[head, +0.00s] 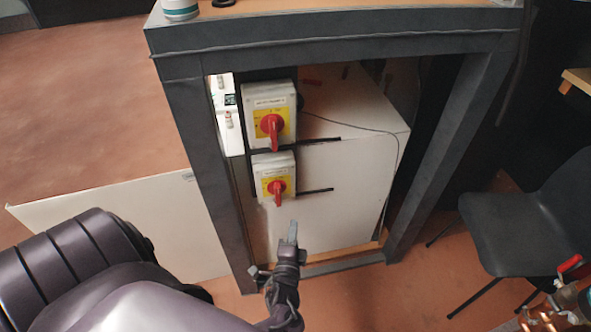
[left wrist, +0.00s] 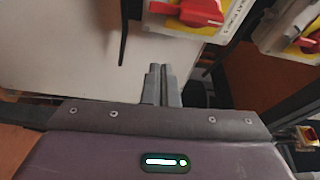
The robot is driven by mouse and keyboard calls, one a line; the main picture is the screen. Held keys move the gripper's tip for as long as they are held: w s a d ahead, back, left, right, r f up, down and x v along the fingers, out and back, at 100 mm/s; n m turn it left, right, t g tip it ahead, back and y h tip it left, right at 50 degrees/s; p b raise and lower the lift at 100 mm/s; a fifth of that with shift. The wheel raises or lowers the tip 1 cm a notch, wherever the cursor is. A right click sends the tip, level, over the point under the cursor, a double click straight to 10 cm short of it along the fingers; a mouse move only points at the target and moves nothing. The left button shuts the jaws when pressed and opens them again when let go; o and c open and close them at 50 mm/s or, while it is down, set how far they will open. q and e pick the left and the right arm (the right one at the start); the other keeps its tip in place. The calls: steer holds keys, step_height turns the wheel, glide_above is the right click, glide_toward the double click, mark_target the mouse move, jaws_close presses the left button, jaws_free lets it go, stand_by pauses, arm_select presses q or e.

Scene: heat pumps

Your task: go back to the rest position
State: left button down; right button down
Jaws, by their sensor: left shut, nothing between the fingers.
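My left gripper (head: 292,232) is in front of the lower part of the dark frame, below the lower red-and-yellow switch (head: 275,181). Its fingers are together with nothing between them. In the left wrist view the two grey fingertips (left wrist: 160,72) are side by side, apart from the switches at the top. The upper switch (head: 269,119) is mounted above the lower one; both red handles point down. My right gripper is not in view.
A dark frame (head: 190,125) surrounds a white box (head: 345,160). A white panel (head: 120,215) leans at the left. A black chair (head: 530,220) stands at the right. Copper pipes with a red valve handle (head: 569,263) are at the lower right. Open floor (head: 80,100) lies at the upper left.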

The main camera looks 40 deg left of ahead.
arm_select(q)
steer(key=shift+v, duration=0.75)
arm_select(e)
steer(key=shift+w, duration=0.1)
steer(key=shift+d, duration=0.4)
